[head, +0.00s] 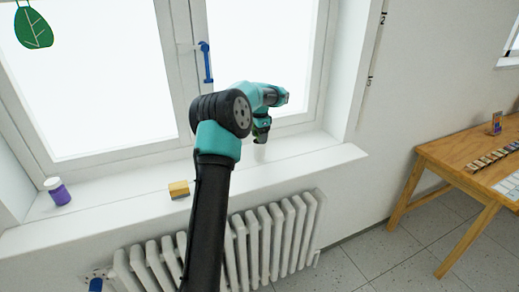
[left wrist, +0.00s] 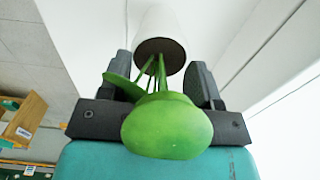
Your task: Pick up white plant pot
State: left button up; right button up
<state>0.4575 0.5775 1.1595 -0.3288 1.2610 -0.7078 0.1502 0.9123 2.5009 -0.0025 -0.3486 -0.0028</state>
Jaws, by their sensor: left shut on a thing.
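The white plant pot (left wrist: 170,22) shows at the top of the left wrist view, with dark soil and a plant with green leaves (left wrist: 165,127) on thin stems that rises toward the camera. In the head view my left gripper (head: 261,134) points down over the windowsill, at the right part of the window. The pot there is small, pale and mostly hidden, so I cannot tell whether it touches the sill. My right gripper is not in view.
The white windowsill (head: 320,160) holds a yellow sponge-like block (head: 179,190) and a purple jar with a white lid (head: 58,192) to the left. A radiator (head: 250,245) stands below. A wooden table (head: 450,162) is at the right. A blue window handle (head: 206,62) is behind the arm.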

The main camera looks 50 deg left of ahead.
pick_arm(q)
jog(key=shift+r, duration=1.9)
jog(key=s+d+r, duration=0.1)
jog(key=s+d, duration=0.9)
jog(key=d, duration=0.2)
jog(key=shift+s, duration=0.3)
jog(key=shift+r, duration=0.1)
